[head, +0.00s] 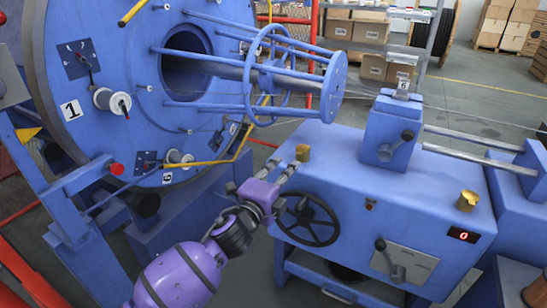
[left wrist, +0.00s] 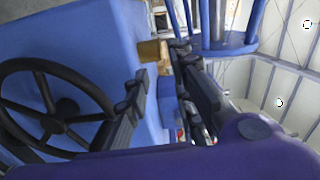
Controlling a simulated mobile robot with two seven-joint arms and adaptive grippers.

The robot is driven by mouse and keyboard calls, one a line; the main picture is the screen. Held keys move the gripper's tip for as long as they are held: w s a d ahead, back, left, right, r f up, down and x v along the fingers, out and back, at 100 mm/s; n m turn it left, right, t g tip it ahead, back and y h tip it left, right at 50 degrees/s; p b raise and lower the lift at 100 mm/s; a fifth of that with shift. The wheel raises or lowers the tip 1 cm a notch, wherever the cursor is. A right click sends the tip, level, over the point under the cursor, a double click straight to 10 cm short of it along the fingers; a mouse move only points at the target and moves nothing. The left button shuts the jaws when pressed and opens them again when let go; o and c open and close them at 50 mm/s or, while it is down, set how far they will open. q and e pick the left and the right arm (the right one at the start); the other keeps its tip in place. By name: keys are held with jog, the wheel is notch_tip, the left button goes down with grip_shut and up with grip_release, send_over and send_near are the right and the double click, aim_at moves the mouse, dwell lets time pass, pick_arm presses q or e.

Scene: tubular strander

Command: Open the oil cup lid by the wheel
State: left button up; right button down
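The oil cup by the wheel (head: 303,153) is a small brass cylinder on the top of the blue machine housing, near its back left edge. The black handwheel (head: 307,220) is on the housing's front below it. My left gripper (head: 283,166) is just left of the cup, with its fingers pointing toward it. In the left wrist view the brass cup (left wrist: 152,51) is near the fingertips (left wrist: 160,62), which are spread apart with nothing between them. I cannot tell whether the lid is raised. My right gripper is not in view.
A blue block with a lever (head: 391,130) rises from the housing. The large blue wheel and its cage (head: 290,70) stand close behind my gripper.

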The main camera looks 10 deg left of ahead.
aim_at(298, 154)
pick_arm(q)
jog(key=shift+m, duration=0.3)
jog(key=b+x, duration=0.1)
jog(key=x, duration=0.6)
jog(key=shift+w+d, duration=0.2)
jog(key=shift+w, duration=0.1)
grip_shut()
